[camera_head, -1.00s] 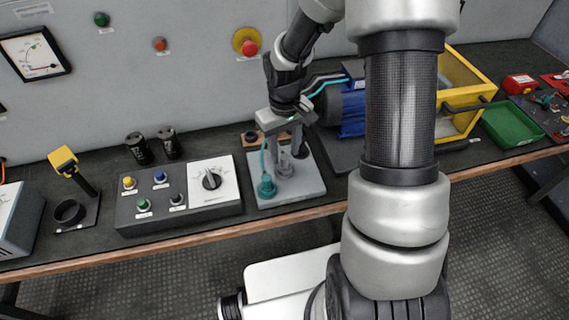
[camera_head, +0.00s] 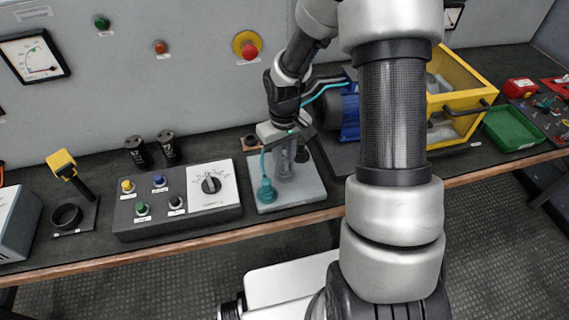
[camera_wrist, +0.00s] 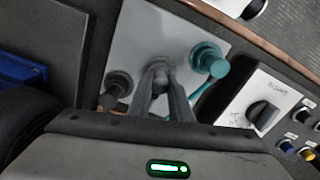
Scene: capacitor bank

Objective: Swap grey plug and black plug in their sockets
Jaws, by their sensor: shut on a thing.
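A light grey socket plate (camera_head: 312,190) lies on the bench; it also shows in the wrist view (camera_wrist: 140,22). My gripper (camera_head: 285,172) points down over its middle. In the wrist view my gripper (camera_wrist: 160,82) is shut on the grey plug (camera_wrist: 159,68), which is mostly hidden by the fingers. I cannot tell whether the grey plug is seated or raised. The black plug (camera_wrist: 117,84) stands beside the fingers, on the side away from a teal plug; it also shows in the head view (camera_head: 302,154). The teal plug (camera_head: 266,190), with a teal cable, stands at the plate's front left (camera_wrist: 209,60).
A control box (camera_head: 180,215) with buttons and a rotary knob stands left of the plate. A blue motor (camera_head: 349,115) and a yellow-framed box (camera_head: 462,125) are to the right. Two black cylinders (camera_head: 137,151) stand at the back. The bench's front edge (camera_head: 220,225) is close.

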